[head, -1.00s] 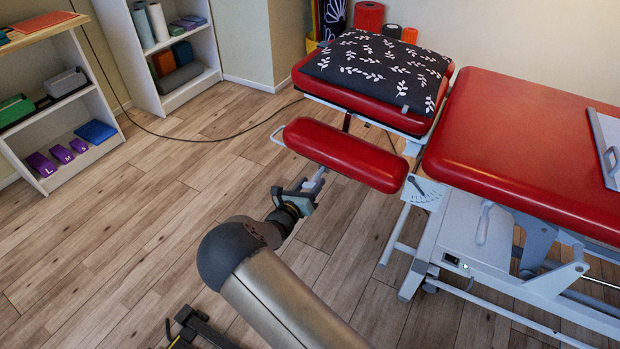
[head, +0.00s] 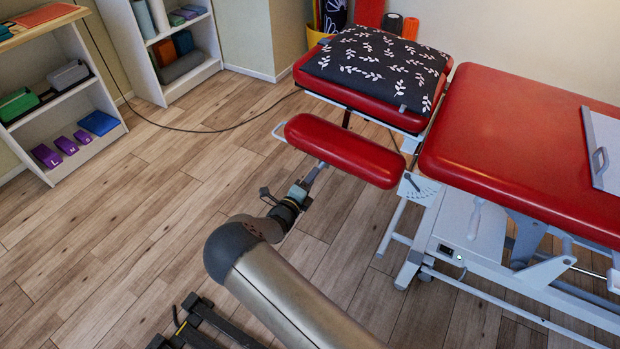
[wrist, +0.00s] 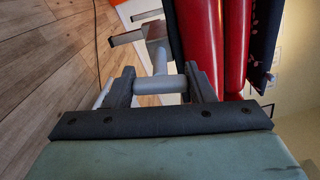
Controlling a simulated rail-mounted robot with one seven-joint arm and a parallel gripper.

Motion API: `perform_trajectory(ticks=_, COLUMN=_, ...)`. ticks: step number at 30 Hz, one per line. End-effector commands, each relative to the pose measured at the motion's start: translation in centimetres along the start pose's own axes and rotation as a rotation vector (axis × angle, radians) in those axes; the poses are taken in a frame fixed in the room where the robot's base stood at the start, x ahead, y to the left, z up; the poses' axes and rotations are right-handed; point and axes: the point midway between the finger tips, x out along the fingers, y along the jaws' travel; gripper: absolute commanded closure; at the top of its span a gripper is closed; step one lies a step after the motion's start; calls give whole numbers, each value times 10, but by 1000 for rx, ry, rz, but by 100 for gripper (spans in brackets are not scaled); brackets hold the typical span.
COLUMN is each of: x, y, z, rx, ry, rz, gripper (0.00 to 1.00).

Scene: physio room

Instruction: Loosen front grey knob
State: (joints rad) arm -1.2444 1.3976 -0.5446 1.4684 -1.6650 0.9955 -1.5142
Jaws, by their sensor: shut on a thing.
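The grey knob (wrist: 160,84) shows in the wrist view as a crossbar on a short stem, below a grey metal bracket (wrist: 157,32) beside red padding. My gripper (wrist: 162,73) is shut on the crossbar, one dark finger at each end. In the head view my gripper (head: 311,180) is just below and left of the red armrest pad (head: 345,150) at the front of the treatment table. The knob cannot be made out there; my gripper and the pad cover that spot.
The red treatment table (head: 520,150) with its white frame stands at right, a patterned pillow (head: 375,68) on its head section. A black cable (head: 215,130) crosses the wooden floor. Shelves (head: 60,100) stand at left.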

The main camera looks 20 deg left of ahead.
Motion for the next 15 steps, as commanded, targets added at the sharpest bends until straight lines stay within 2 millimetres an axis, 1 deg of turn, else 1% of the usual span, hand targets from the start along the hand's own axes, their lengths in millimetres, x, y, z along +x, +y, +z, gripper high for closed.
perform_trajectory(ticks=6, x=-1, y=1, z=-1, rx=-113, ry=2, rz=2, gripper=74)
perform_trajectory(ticks=15, x=-1, y=2, z=-2, rx=-175, ry=3, rz=2, gripper=74)
